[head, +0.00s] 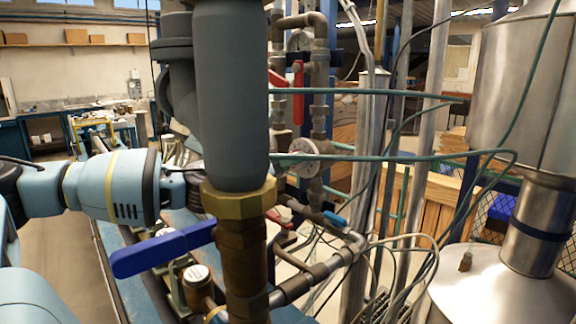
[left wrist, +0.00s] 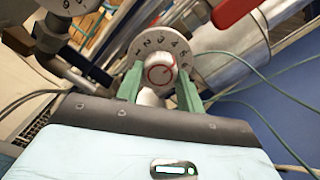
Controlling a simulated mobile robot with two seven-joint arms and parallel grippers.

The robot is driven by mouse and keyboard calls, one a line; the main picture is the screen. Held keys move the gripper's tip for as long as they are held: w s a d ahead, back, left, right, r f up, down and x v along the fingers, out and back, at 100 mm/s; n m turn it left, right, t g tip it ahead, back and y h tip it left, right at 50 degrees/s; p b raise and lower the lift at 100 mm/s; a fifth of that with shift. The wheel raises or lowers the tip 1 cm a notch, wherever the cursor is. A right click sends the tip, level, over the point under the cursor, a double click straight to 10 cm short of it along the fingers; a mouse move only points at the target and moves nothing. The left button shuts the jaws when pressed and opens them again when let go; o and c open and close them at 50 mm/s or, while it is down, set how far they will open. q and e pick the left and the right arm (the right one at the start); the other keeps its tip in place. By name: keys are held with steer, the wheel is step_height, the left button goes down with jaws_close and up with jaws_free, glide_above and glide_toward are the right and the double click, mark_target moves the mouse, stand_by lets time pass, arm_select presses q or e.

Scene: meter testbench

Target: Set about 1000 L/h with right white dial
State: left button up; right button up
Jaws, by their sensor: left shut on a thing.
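In the left wrist view a white dial knob (left wrist: 158,77) with a red ring sits in front of a round grey scale plate (left wrist: 186,46) with numbers. My left gripper (left wrist: 160,69) has its two green fingers on either side of the knob and is shut on it. The number at the knob's mark is too small to read surely. In the head view my left arm (head: 115,187) reaches in from the left, and its gripper is hidden behind the thick grey pipe. My right gripper is in neither view.
The grey pipe (head: 232,95) with a brass nut (head: 238,199) stands close in front. A blue lever (head: 162,249) juts left below my arm. A round plate (head: 304,147), red handles (head: 297,77) and green hoses (head: 400,157) lie to the right. Steel tanks (head: 515,90) stand far right.

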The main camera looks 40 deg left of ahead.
arm_select(q)
steer(key=shift+m+b, duration=0.35)
steer(key=shift+m, duration=3.25)
steer(key=o, duration=1)
steer(key=shift+s+r, duration=0.1)
